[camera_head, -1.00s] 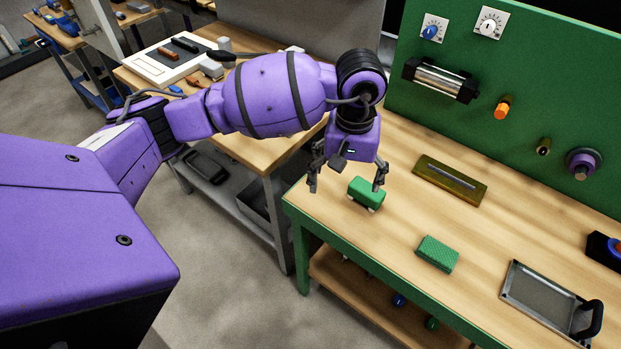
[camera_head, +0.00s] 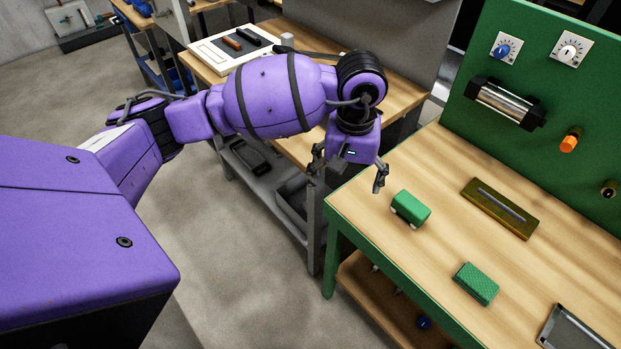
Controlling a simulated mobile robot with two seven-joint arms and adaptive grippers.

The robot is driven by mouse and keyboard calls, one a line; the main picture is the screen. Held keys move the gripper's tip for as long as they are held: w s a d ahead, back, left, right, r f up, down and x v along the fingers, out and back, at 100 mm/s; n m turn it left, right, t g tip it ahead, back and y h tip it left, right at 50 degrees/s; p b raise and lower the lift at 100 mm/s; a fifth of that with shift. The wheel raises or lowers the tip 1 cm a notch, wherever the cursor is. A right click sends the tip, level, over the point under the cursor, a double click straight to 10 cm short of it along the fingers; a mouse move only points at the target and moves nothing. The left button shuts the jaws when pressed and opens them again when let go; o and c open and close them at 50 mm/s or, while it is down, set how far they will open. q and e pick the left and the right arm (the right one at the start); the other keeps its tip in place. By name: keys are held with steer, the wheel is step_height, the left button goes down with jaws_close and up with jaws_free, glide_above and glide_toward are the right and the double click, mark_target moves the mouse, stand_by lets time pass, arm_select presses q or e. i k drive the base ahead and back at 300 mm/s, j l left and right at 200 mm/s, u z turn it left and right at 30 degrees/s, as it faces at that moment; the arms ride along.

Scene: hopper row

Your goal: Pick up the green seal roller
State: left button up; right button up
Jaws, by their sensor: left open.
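The green seal roller (camera_head: 411,208) looks like a rounded green block with small pale ends at its lower side. It rests on the wooden top of the green-framed bench (camera_head: 400,180), near its left corner. My left gripper (camera_head: 347,183) is open and empty, with its fingers pointing down. In the picture it is left of the green roller and apart from it, by the bench's left edge. Its height above the bench is hard to tell. My right gripper is not in view.
A textured green block (camera_head: 477,283) lies nearer the front edge. A brass-coloured plate (camera_head: 500,208) lies behind the roller, and a metal tray (camera_head: 575,330) is at lower right. A green panel (camera_head: 530,60) with knobs stands at the back. Bench top around the roller is clear.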

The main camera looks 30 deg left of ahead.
mark_target(414, 212)
steer(key=i+j+z, duration=0.1)
steer(key=i+z, duration=0.25)
steer(key=i+j+z, duration=0.1)
steer(key=z, duration=0.2)
